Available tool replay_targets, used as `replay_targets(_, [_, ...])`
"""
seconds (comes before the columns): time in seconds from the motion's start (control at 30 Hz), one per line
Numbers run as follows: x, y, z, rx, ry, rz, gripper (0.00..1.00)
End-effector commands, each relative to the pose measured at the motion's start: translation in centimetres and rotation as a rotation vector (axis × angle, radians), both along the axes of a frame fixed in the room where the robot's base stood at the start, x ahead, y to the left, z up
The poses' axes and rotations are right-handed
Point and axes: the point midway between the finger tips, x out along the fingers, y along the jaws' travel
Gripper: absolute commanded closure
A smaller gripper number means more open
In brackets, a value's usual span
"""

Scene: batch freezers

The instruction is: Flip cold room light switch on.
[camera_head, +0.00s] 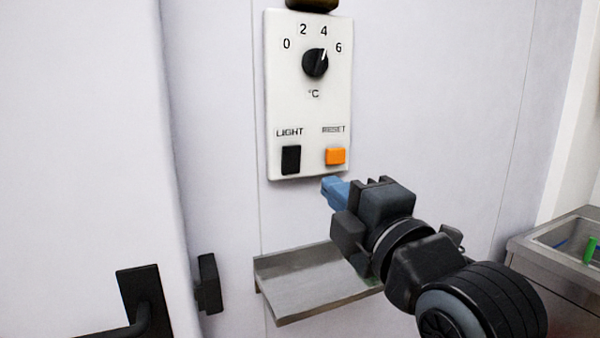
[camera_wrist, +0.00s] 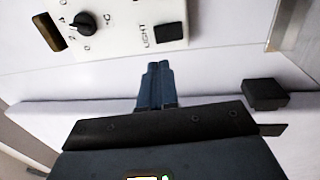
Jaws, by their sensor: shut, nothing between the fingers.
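The white control panel (camera_head: 309,110) is mounted on the pale wall in the head view. Its black light switch (camera_head: 291,160) sits at the lower left under the word LIGHT. The switch also shows in the wrist view (camera_wrist: 170,33), where the picture is turned. I cannot tell which way the switch is tilted. My gripper (camera_head: 329,187) is shut and empty, with its blue fingers together. In the head view its tips are just below the panel's bottom edge, right of the switch and under the orange reset button (camera_head: 336,156). The tips look apart from the switch.
A black temperature knob (camera_head: 315,62) is higher on the panel, with a brownish fitting (camera_head: 312,4) above. A metal shelf (camera_head: 310,282) juts out below my gripper. Black door hardware (camera_head: 146,300) is at lower left, and a metal sink (camera_head: 565,240) at right.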

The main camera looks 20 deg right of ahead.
Motion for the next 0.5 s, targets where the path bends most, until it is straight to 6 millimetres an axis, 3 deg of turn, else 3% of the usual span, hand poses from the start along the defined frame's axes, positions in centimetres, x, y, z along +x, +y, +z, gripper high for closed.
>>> replay_targets(0.5, [1.13, 0.04, -0.18, 0.001, -0.006, -0.002, 1.00])
